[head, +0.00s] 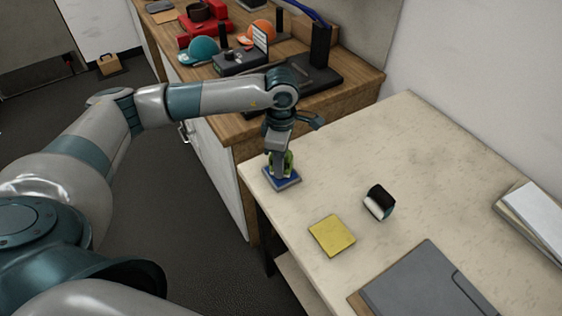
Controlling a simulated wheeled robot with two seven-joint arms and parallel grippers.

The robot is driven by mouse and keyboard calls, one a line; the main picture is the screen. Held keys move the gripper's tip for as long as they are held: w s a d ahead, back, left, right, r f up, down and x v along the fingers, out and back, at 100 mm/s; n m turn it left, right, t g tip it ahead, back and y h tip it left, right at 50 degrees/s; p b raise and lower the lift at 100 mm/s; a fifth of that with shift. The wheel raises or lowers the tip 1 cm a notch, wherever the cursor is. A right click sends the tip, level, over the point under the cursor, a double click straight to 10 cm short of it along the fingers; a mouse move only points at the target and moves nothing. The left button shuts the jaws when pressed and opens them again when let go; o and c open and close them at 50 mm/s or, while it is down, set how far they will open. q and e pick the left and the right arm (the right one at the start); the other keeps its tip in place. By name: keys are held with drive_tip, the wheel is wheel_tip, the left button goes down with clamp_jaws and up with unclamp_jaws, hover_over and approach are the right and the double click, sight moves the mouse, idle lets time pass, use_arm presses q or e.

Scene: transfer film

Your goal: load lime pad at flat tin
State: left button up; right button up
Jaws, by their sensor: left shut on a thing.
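Directly below is a flat blue square piece (284,184), which looks like the flat tin. It lies close to the table's left edge. I cannot tell whether the lime pad touches it. My right gripper is not in view.
On the pale table (430,150) lie a yellow square pad (332,236), a small black-and-white item (379,203), a grey clipboard-like folder (425,285) and stacked papers (535,215). A wooden counter (355,90) with caps and boxes stands behind. The table's middle back is clear.

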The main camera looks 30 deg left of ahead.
use_arm(q)
drive_tip(key=shift+f, duration=0.3)
drive_tip(key=shift+s+f+b, duration=0.1)
drive_tip(key=shift+f+b, duration=0.05)
drive_tip(key=shift+b, duration=0.55)
idle(2.4)
drive_tip(key=shift+r+p, duration=0.3)
drive_tip(key=shift+r, duration=0.55)
drive_tip(key=shift+r+p, duration=0.8)
drive_tip(key=shift+r, duration=1.95)
drive_tip(key=m, duration=0.1)
drive_tip(key=s+d+m+b, duration=0.1)
drive_tip(key=m, duration=0.1)
drive_tip(key=shift+d, duration=0.25)
drive_tip(key=s+d+m+b, duration=0.4)
drive_tip(key=s+m, duration=0.4)
drive_tip(key=m, duration=1)
drive_tip(key=shift+d+f, duration=0.15)
drive_tip(key=shift+d, duration=0.2)
